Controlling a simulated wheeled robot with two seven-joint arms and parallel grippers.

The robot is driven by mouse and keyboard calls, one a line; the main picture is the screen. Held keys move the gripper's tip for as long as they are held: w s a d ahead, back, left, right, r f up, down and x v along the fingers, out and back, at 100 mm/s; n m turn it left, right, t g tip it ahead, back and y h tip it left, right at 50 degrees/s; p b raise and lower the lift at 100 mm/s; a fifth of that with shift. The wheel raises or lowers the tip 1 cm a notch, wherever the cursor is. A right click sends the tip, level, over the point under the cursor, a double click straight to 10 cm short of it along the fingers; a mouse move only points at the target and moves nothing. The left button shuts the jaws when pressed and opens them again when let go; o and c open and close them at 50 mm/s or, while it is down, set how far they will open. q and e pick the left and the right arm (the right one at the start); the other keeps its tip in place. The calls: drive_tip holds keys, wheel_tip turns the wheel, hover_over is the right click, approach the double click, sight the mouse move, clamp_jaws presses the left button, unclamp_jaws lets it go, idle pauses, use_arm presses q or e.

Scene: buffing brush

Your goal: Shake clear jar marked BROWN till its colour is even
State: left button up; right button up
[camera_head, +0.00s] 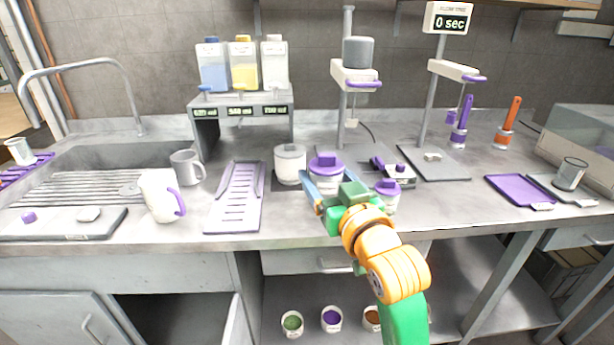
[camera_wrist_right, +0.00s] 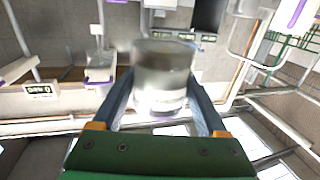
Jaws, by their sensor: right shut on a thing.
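A clear jar with a purple lid (camera_head: 326,178) is between the fingers of my right gripper (camera_head: 330,190), above the counter's front part. My right gripper is shut on it. In the right wrist view the jar (camera_wrist_right: 163,78) sits between the two fingers (camera_wrist_right: 160,105), blurred, with pale grey contents and a purple band low in the picture. No marking on it can be read. A second purple-lidded clear jar (camera_head: 386,200) stands on the counter just right of my gripper; its marking cannot be read either. My left gripper is not in view.
A dispenser stand (camera_head: 240,98) and a stand reading 0 sec (camera_head: 447,20) are behind.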

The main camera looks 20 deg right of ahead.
drive_tip(key=shift+s+d+r+p, duration=0.1)
drive_tip(key=shift+s+r+p, duration=0.4)
drive_tip(key=shift+s+r, duration=0.25)
wheel_tip(320, 180, up, 6)
drive_tip(key=p, duration=0.6)
drive_tip(key=shift+f+p, duration=0.15)
drive_tip(key=shift+p, duration=0.15)
drive_tip(key=shift+f, duration=0.2)
wheel_tip(320, 180, up, 6)
drive_tip(key=r, duration=0.1)
drive_tip(key=shift+f, duration=3.75)
drive_tip(key=shift+r, duration=0.25)
